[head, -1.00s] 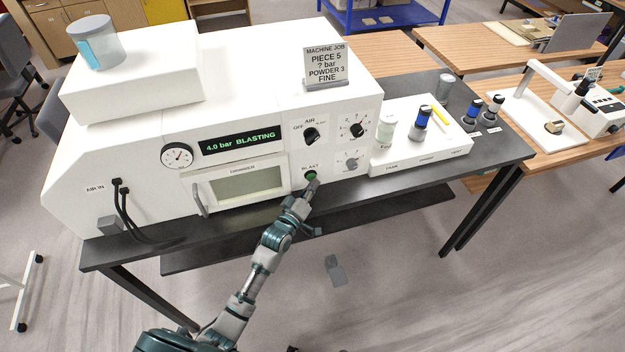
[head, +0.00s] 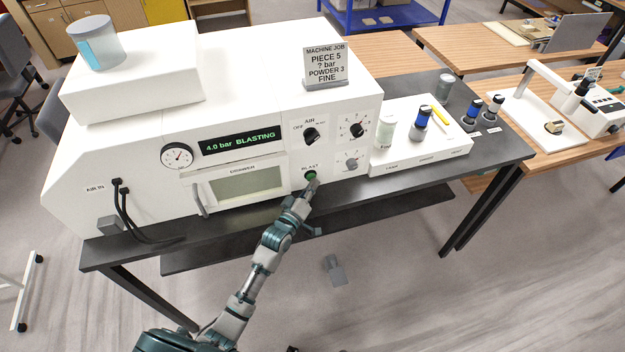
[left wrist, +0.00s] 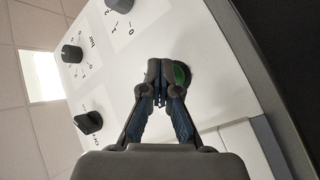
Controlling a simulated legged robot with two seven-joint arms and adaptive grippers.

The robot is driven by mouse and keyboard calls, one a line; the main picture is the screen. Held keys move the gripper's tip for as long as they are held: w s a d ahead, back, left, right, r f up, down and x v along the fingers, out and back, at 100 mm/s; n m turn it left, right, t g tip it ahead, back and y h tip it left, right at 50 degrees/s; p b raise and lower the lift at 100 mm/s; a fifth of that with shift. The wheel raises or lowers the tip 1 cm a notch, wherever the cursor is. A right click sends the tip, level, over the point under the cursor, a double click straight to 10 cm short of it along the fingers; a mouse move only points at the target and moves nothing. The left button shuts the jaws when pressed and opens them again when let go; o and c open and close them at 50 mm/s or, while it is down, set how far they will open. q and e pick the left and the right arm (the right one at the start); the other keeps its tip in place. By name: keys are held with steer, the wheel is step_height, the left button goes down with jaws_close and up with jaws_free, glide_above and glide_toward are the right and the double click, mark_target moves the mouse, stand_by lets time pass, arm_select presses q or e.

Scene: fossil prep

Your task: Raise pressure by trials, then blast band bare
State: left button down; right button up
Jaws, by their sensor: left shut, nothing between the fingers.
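The white blasting machine (head: 240,90) stands on a dark table. Its display (head: 240,140) reads "4.0 bar BLASTING" in green. A round pressure gauge (head: 177,155) is left of the display. The AIR knob (head: 311,135), a second knob (head: 356,130) and a grey knob (head: 351,164) are on the right panel. My left gripper (head: 312,184) is shut and empty, its fingertips at the green BLAST button (head: 311,175). In the left wrist view the shut fingers (left wrist: 164,68) cover part of the green button (left wrist: 181,74). The chamber window (head: 247,183) shows no piece clearly. My right gripper is not in view.
A sign (head: 325,68) on the machine reads "PIECE 5, ? bar, POWDER 3, FINE". A white tray (head: 425,160) on the right holds a jar (head: 386,132), a blue-capped bottle (head: 419,124) and a yellow stick. More bottles (head: 472,112) stand beyond it. A microscope (head: 600,108) is far right.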

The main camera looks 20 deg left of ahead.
arm_select(q)
steer(key=shift+s, duration=0.1)
stand_by(0.5)
steer(key=shift+s+d+p, duration=0.45)
steer(key=shift+s+p, duration=0.15)
steer(key=shift+s, duration=0.05)
steer(key=shift+s+d+p, duration=0.25)
steer(key=shift+s+p, duration=0.05)
steer(key=shift+p, duration=0.05)
steer(key=shift+s+d+r+p, duration=0.1)
steer(key=shift+s+d+p, duration=0.25)
steer(key=shift+s, duration=0.2)
steer(key=shift+s+d+p, duration=0.35)
steer(key=shift+s, duration=0.2)
steer(key=shift+s+d+p, duration=0.3)
steer(key=shift+s+d, duration=0.2)
steer(key=shift+s, duration=0.15)
